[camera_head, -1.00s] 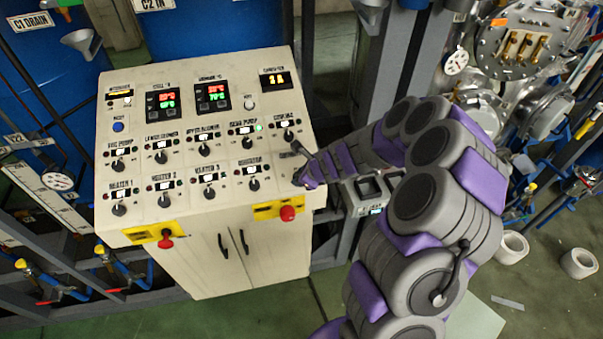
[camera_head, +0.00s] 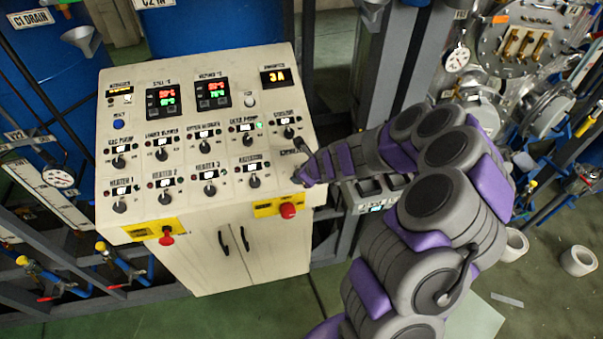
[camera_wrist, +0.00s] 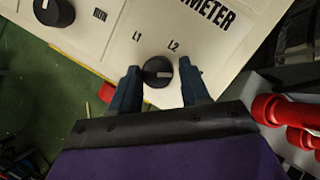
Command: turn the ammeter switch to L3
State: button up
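The ammeter switch (camera_wrist: 158,72) is a round black knob with a small pale mark in the wrist view. Labels L1 (camera_wrist: 137,36) and L2 (camera_wrist: 173,44) are printed above it, under lettering that ends in METER; no L3 label shows. My gripper (camera_wrist: 160,84) has its two dark fingers on either side of the knob, with a small gap at each side. In the head view my gripper (camera_head: 304,167) is at the right edge of the control panel (camera_head: 142,215) and hides the switch. The ammeter display (camera_head: 276,77) seems to read 3A.
Several other knobs sit on the panel, including the registrar knob (camera_head: 254,182) just left of my gripper. A red emergency button (camera_head: 288,211) is below on the panel front. Red parts (camera_wrist: 280,110) show at the right in the wrist view.

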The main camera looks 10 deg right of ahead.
jog(key=shift+o, duration=1.3)
jog(key=shift+s, duration=0.1)
jog(key=v, duration=1.7)
jog(key=shift+r+p, duration=0.2)
jog(key=shift+p, duration=0.2)
